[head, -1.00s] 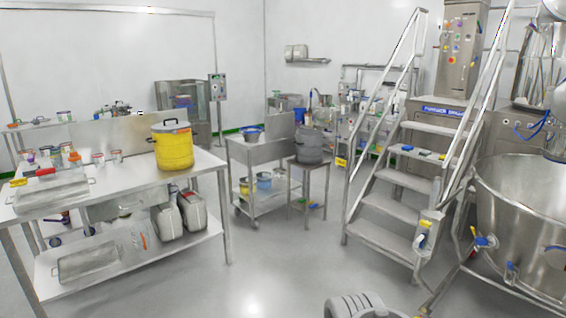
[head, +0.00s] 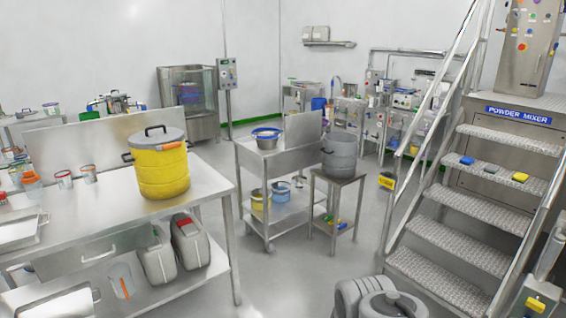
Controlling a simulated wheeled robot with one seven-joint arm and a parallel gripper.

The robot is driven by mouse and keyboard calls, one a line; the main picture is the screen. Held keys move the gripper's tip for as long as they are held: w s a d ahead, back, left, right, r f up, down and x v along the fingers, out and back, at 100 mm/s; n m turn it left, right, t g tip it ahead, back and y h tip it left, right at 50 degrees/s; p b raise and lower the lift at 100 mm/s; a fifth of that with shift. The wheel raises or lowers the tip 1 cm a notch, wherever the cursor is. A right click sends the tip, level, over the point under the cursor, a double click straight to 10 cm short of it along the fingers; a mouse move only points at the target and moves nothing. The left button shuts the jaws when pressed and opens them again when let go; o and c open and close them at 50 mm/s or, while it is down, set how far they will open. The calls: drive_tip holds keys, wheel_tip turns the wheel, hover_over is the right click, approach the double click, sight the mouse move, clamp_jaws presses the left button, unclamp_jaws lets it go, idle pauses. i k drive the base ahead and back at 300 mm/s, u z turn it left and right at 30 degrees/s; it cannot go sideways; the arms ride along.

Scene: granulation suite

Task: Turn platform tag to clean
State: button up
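A small yellow tag (head: 387,182) with dark markings hangs at the left handrail of the metal platform stairs (head: 452,230), right of centre in the head view. It looks like the platform tag, but its wording is too small to read. Grey rounded links of my own arm show at the bottom, in front of the stairs. My gripper is not in view.
A steel bench (head: 205,188) with a yellow drum (head: 160,170) stands at the left. A steel trolley (head: 262,165) and a small stand (head: 338,178) with a grey pot (head: 340,153) are in the middle.

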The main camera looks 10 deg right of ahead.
sight(390, 183)
drive_tip(key=u, duration=0.05)
drive_tip(key=i, duration=3.25)
drive_tip(key=u, duration=0.1)
